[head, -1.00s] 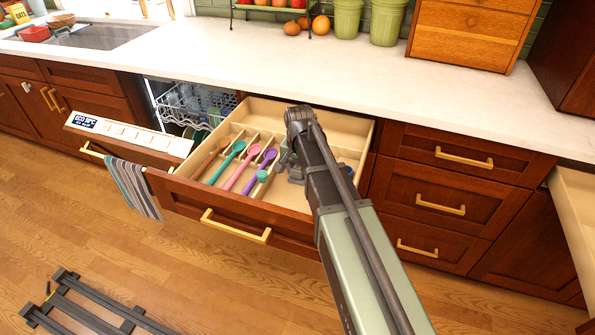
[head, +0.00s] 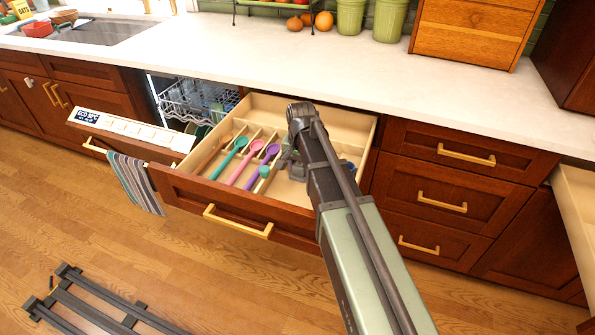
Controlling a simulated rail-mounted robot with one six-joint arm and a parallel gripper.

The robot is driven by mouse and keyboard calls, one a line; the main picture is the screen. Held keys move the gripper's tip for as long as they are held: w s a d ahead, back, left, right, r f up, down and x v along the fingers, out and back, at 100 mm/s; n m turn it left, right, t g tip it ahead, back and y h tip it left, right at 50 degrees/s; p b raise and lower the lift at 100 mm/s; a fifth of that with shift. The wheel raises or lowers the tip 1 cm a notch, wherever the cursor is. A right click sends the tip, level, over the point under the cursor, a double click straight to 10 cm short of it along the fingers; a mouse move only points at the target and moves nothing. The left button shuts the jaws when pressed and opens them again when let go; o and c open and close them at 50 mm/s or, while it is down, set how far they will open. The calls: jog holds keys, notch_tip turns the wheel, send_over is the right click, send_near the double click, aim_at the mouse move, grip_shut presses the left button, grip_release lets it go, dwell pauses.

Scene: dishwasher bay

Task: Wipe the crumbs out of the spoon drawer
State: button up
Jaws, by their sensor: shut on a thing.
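The spoon drawer (head: 228,197) is pulled open under the counter, with pale wooden dividers inside. A teal spoon (head: 229,158), a pink spoon (head: 246,164) and a purple spoon (head: 265,158) lie in its left slots. A small teal round end (head: 264,172) shows near the purple one. My gripper (head: 288,163) is inside the drawer, right of the spoons and partly hidden by my arm. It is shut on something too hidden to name. A small blue thing (head: 349,164) shows right of my arm. I cannot make out crumbs at this size.
The open dishwasher (head: 190,103) with its rack stands left of the drawer, a striped towel (head: 134,183) hanging at its door. Closed drawers (head: 440,195) are on the right. Another open drawer (head: 577,215) is at the right edge. The counter (head: 300,50) above is mostly clear.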

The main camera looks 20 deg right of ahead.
jog(key=shift+w+d, duration=0.15)
jog(key=shift+w, duration=0.05)
jog(key=shift+r+p, duration=0.35)
jog(key=shift+p, duration=0.1)
notch_tip(320, 180, up, 5)
jog(key=p, duration=0.5)
jog(key=shift+r, duration=0.15)
notch_tip(320, 180, up, 3)
jog(key=p, duration=0.3)
jog(key=shift+d, duration=0.1)
